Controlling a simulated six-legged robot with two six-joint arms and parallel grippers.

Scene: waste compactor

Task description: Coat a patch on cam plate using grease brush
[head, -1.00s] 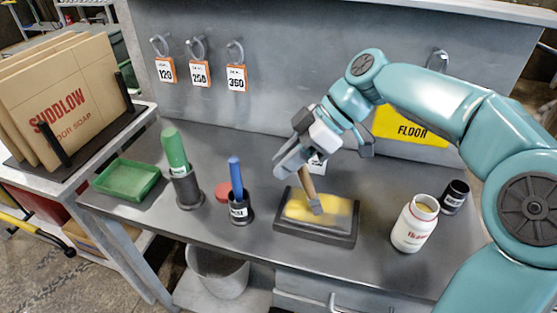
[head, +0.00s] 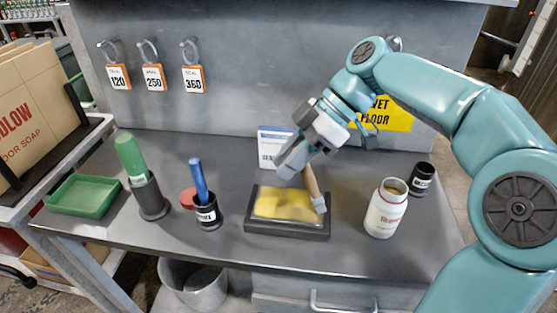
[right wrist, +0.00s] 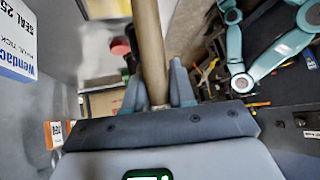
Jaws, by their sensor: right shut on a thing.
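The cam plate (head: 252,226) is a dark rectangular block or tray with a yellow patch (head: 284,204) on top, near the middle of the bench. My right gripper (head: 302,168) is above the plate's back edge, shut on the wooden handle of the grease brush (head: 311,182). The brush leans, its pale head low at the right end of the yellow patch. I cannot tell if the bristles touch. In the right wrist view the handle (right wrist: 149,45) stands between the fingers. My left gripper is not in view.
A green tray (head: 54,207), a green-handled tool in a holder (head: 150,199), a blue-handled tool in a cup (head: 209,217) and a red disc (head: 187,198) stand left. A white bottle (head: 384,214) and a black jar (head: 421,182) stand right. A white-blue box (head: 270,149) is behind.

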